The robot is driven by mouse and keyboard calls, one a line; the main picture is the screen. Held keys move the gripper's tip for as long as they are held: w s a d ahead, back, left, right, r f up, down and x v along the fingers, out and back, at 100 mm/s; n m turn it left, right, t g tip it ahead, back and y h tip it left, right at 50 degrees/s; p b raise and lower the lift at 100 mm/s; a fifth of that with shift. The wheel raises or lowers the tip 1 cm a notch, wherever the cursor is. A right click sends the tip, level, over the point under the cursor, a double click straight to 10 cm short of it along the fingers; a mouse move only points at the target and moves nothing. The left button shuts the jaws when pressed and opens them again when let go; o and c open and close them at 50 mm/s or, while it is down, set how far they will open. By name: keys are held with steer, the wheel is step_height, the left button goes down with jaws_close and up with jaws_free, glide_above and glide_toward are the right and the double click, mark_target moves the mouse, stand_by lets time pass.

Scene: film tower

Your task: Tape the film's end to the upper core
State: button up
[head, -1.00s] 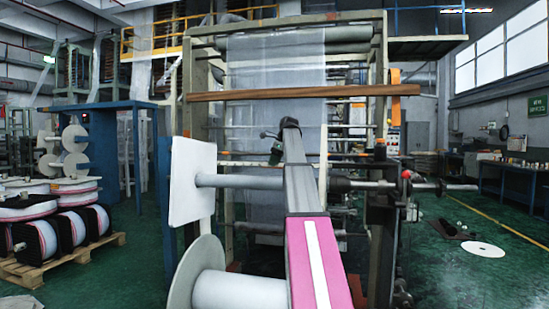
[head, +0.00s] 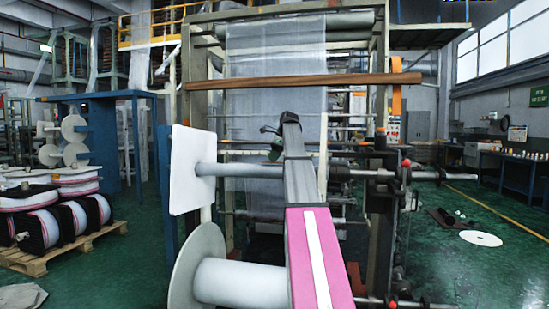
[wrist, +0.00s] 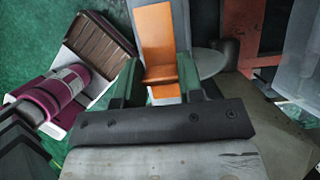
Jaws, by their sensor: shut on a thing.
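The upper core (head: 240,170) is a bare grey tube on the upper shaft, with a white square plate (head: 192,170) at its left end. My arm crosses in front of its right part. Thin translucent film (head: 275,110) hangs behind it in the frame; I cannot make out its end. In the wrist view, my gripper (wrist: 157,78) has green fingers on either side of an orange piece (wrist: 158,40), which looks like the tape, and is shut on it. In the head view my gripper is mostly hidden behind my arm.
A lower core (head: 240,283) with a round flange (head: 196,268) is close in front. A wooden beam (head: 300,81) spans the frame above. Reels on a pallet (head: 40,258) stand at left. A white disc (head: 481,238) lies on the open floor at right.

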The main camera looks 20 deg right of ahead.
steer(key=shift+f, duration=0.5)
stand_by(1.1)
steer(key=o, duration=1)
